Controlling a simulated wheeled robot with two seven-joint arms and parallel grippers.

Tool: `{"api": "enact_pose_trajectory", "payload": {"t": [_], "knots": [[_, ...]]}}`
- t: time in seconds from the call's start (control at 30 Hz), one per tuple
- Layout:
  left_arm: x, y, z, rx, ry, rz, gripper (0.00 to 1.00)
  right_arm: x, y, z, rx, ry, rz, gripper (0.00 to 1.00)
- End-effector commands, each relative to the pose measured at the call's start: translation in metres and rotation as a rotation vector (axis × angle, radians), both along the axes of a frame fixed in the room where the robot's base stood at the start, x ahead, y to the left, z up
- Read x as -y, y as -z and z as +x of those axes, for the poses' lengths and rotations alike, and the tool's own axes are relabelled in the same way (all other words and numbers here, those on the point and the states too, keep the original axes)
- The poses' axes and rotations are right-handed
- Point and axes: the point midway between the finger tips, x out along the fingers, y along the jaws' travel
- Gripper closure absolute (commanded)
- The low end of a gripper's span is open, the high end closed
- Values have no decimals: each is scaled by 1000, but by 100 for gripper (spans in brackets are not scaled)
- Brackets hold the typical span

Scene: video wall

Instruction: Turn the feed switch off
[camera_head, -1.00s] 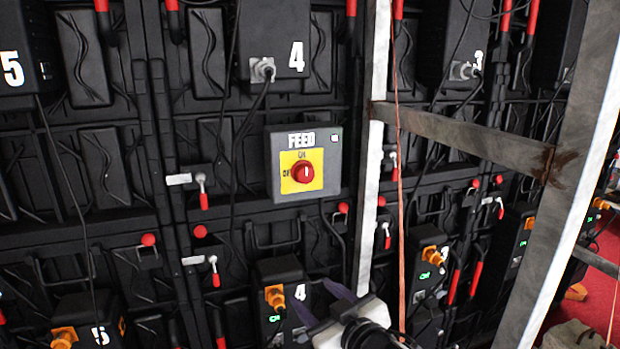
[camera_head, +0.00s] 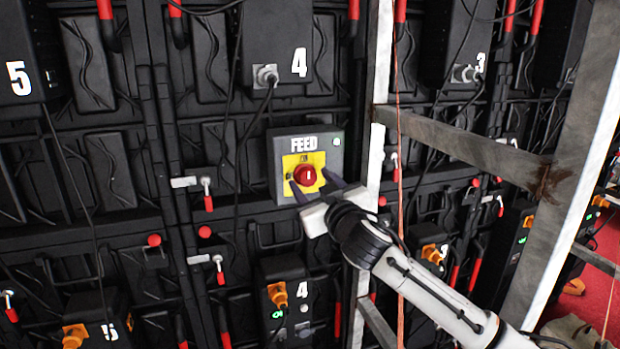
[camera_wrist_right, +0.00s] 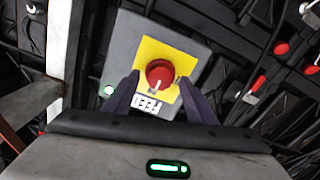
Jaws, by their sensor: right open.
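The feed switch is a grey box (camera_head: 337,148) labelled FEED, with a yellow plate and a red round knob (camera_head: 306,176). A white mark on the knob points roughly up toward the ON label. In the right wrist view the red knob (camera_wrist_right: 160,74) lies between the two dark fingertips, with its white mark pointing at the FEED lettering. My right gripper (camera_head: 313,186) is open, its fingers on either side of the knob. I cannot tell whether they touch it. A small lamp (camera_wrist_right: 109,90) on the box glows pale green. My left gripper is not in view.
A pale upright post (camera_head: 376,130) stands just right of the box, with a rusty crossbar (camera_head: 460,142) running right to a wide diagonal beam (camera_head: 575,170). Black panels with hanging cables, red-knobbed levers and numbered boxes (camera_head: 278,50) surround the switch.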

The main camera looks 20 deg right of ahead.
Motion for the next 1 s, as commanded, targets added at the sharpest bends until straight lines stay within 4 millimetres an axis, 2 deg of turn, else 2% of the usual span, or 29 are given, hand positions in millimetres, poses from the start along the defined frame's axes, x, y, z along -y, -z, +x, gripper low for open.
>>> {"api": "enact_pose_trajectory", "payload": {"t": [0.2,0.5,0.73,0.77,1.0], "knots": [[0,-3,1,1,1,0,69,-1,0,15,0,0,-1,49],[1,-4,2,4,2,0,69,-1,0,16,0,-1,-1,49],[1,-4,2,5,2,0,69,-1,0,16,0,-1,-1,88],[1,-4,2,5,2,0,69,-1,0,16,0,-1,-1,90],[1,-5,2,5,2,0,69,-1,0,16,0,-1,-21,90]]}}
